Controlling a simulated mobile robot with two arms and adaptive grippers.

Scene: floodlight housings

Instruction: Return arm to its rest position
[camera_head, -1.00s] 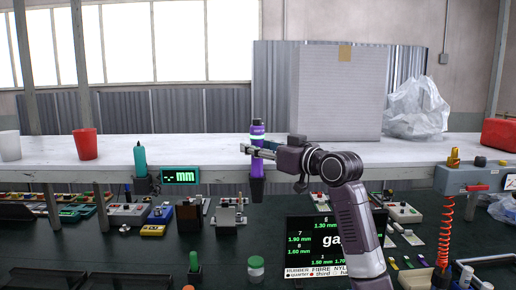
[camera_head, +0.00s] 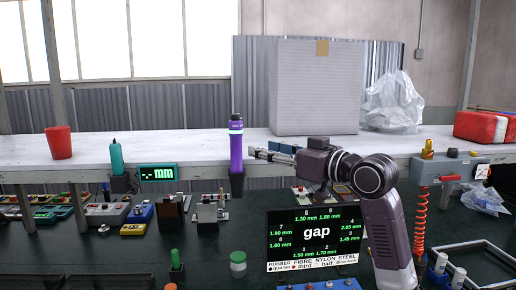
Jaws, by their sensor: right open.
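My right arm comes up from the lower right, and its gripper (camera_head: 270,153) points left in front of the white shelf. The gripper is open and holds nothing. Just left of its fingertips a purple bottle-shaped tool (camera_head: 236,150) with a pale band stands upright in a dark holder (camera_head: 237,184) at the shelf's front edge. A small gap shows between the fingertips and the tool. My left gripper is not in view.
A large grey box (camera_head: 318,90), clear plastic bag (camera_head: 393,105) and red case (camera_head: 482,127) sit on the shelf (camera_head: 190,150). A teal tool (camera_head: 116,156) and red cup (camera_head: 59,142) are left.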

